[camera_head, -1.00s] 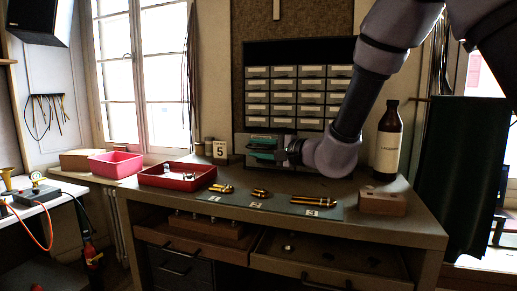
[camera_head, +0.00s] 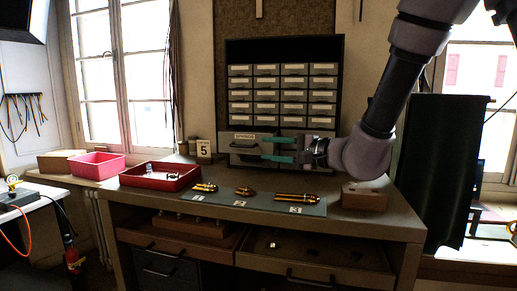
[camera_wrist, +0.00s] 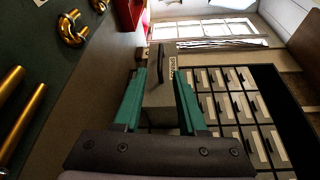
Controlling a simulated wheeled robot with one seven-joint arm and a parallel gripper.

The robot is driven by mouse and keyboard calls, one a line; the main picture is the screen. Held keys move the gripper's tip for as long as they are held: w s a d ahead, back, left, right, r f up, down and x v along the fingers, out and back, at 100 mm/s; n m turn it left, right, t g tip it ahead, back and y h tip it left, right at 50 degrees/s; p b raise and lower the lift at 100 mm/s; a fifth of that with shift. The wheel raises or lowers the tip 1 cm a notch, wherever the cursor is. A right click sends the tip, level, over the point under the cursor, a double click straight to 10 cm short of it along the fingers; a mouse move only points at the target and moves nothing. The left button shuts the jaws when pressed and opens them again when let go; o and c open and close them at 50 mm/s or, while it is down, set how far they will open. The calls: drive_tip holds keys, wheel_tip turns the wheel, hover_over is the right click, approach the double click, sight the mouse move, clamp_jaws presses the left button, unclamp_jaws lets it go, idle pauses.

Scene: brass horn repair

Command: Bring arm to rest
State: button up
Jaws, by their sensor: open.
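My gripper (camera_head: 279,149) is held over the back of the workbench (camera_head: 330,221), in front of the drawer cabinet (camera_head: 283,50). I cannot tell whether the fingers touch that drawer. My arm comes in from the upper right and hides the bench's back right part.
Brass parts (camera_head: 245,191) lie on a dark mat in front. A red tray (camera_head: 136,180) with small parts, a pink bin (camera_head: 97,164) and a number 5 card (camera_head: 204,149) stand left. A wooden block (camera_head: 364,196) sits right. The bench's drawers (camera_head: 314,262) are partly open below.

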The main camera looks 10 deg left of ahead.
drive_tip(key=shift+s+d, duration=0.15)
drive_tip(key=shift+d, duration=0.15)
drive_tip(key=s+d+r+n+g+h, duration=0.1)
drive_tip(key=s+d+r+n+g, duration=0.1)
drive_tip(key=s+d+r+g, duration=0.3)
drive_tip(key=s+d+r+n+h, duration=0.1)
drive_tip(key=s+d+r+n, duration=0.15)
drive_tip(key=d, duration=0.45)
drive_tip(key=s+d+m+t+h, duration=0.2)
drive_tip(key=d+t+h, duration=0.3)
drive_tip(key=d+h, duration=0.7)
drive_tip(key=d, duration=1.4)
drive_tip(key=shift+s+f+t, duration=0.3)
drive_tip(key=shift+f+t, duration=0.1)
